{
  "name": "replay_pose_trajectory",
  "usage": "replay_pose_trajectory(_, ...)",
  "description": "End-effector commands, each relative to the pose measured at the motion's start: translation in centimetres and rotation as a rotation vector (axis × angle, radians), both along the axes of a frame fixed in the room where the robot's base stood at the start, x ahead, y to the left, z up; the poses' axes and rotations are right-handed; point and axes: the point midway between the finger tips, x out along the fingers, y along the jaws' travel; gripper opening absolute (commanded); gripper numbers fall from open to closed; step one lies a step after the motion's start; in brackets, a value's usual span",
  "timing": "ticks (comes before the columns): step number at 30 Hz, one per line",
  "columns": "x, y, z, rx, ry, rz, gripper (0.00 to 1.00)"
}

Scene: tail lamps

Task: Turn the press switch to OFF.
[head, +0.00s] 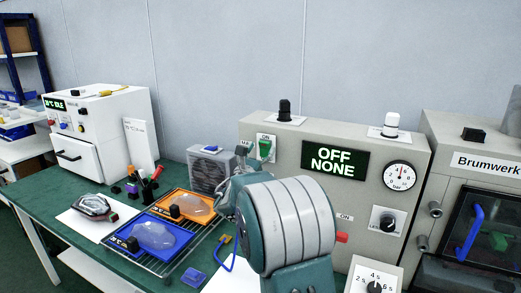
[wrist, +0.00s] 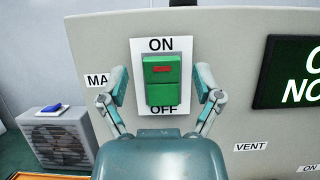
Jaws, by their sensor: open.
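The press switch is a green rocker (wrist: 162,80) on a white plate, with ON printed above and OFF below. A red bar shows on its upper half; I cannot tell surely which half is pushed in. In the head view the switch (head: 265,149) sits on the upper left of the grey press panel (head: 345,135). My gripper (wrist: 161,92) is open and empty, its fingers appearing either side of the switch in the wrist view. In the head view my gripper (head: 241,160) is left of and below the switch; contact is not visible. A display (head: 335,160) reads OFF NONE.
A gauge (head: 400,175), a black knob (head: 386,220) and a red button (head: 342,237) are on the panel's right. A grey fan box (head: 209,170) stands left of the panel. Orange (head: 184,205) and blue (head: 152,240) trays lie on a rack on the green bench.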

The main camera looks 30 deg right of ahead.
Motion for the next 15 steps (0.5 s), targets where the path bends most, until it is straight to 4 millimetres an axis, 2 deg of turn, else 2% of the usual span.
replay_pose_trajectory(5, -0.9, 1.8, -1.0, 0.001, 0.002, 0.003, 0.83)
replay_pose_trajectory(15, -4.0, 7.3, -4.0, 0.0, 0.003, 0.003, 0.83)
